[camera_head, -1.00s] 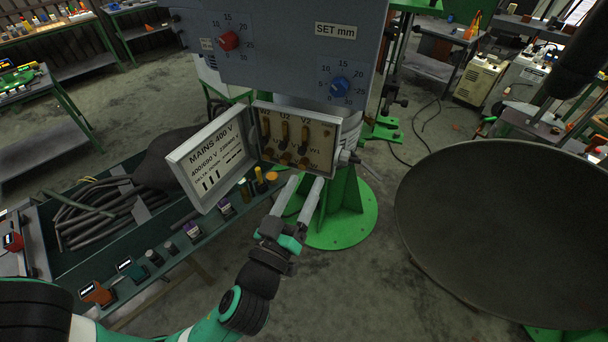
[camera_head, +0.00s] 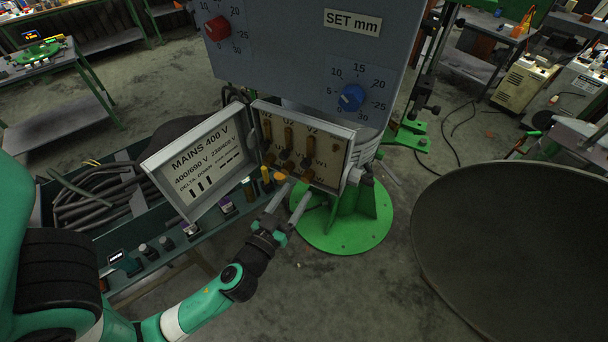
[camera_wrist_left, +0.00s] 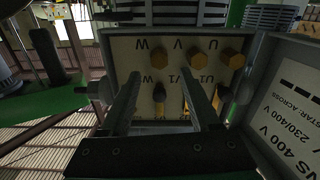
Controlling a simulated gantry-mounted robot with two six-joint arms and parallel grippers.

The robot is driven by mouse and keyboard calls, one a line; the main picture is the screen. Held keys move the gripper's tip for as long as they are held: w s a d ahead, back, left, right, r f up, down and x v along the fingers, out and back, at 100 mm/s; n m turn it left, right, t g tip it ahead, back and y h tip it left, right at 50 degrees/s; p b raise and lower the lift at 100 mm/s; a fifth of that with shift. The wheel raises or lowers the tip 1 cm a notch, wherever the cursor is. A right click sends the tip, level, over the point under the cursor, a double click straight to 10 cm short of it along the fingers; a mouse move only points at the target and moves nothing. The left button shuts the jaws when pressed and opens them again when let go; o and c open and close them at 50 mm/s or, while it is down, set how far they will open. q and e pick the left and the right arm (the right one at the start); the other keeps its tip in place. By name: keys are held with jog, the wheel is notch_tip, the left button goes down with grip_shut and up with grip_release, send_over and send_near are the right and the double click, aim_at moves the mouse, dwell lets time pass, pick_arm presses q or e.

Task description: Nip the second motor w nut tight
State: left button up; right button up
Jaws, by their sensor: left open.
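The open terminal box (camera_head: 348,150) hangs under the grey control panel, with copper links and brass nuts on its tan board. My left gripper (camera_head: 294,192) is open and empty, just below the box's front, with its fingers pointing toward it. In the left wrist view, the upside-down board (camera_wrist_left: 120,55) lies ahead of the gripper (camera_wrist_left: 160,78). A hex nut under the W mark (camera_wrist_left: 158,64) shows in the gap between the fingertips, apart from both. The V nut (camera_wrist_left: 194,56) and U nut (camera_wrist_left: 232,57) are to its right. My right gripper is out of view.
The box's lid (camera_head: 200,165) stands open to the left, close to the gripper; it also shows in the wrist view (camera_wrist_left: 290,100). A bench with cables (camera_head: 90,205) is at left. A large dark dish (camera_head: 510,250) is at right. A green pedestal base (camera_head: 345,235) stands below the box.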

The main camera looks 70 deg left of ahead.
aim_at(305, 180)
pick_arm(q)
jog(key=p+x, duration=0.1)
jog(key=x, duration=0.4)
jog(key=shift+w+a, duration=0.15)
grip_shut()
